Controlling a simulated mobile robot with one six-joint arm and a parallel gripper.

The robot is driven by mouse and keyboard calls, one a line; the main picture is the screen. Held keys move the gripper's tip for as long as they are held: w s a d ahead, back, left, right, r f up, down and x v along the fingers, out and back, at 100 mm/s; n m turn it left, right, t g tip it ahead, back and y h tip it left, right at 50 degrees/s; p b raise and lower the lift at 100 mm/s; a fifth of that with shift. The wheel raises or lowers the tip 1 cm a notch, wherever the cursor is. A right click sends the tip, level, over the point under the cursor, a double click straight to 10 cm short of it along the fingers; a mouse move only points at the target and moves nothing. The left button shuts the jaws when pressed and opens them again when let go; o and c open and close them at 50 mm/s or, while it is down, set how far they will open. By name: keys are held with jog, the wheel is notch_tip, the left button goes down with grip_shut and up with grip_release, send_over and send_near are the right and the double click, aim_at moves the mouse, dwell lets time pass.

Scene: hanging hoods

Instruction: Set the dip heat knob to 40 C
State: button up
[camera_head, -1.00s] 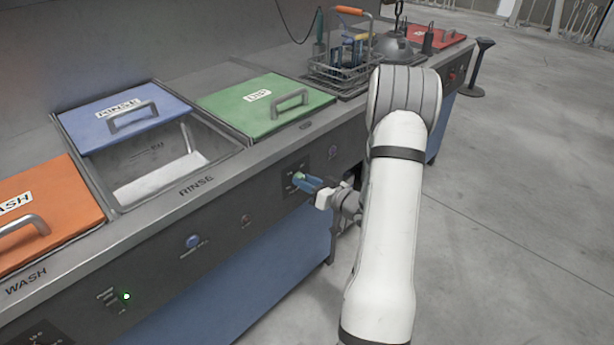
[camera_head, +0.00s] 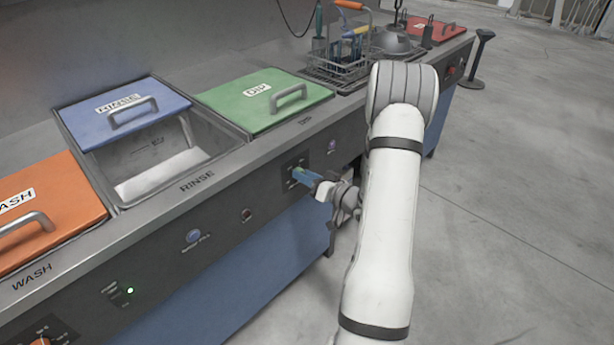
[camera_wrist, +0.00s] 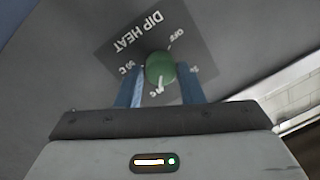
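The green dip heat knob (camera_wrist: 160,68) sits on a dark plate marked DIP HEAT (camera_wrist: 140,35) in the wrist view.
The open rinse basin (camera_head: 160,165) and its blue lid (camera_head: 110,105) are left of the dip station. A blue button (camera_head: 193,236) and a red one (camera_head: 247,214) are on the panel. A wire basket (camera_head: 345,70) stands behind.

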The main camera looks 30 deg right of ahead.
jog(key=o, duration=0.3)
jog(key=v, duration=0.7)
jog(key=shift+s+d+p, duration=0.2)
jog(key=shift+s+p, duration=0.1)
jog(key=shift+s, duration=0.05)
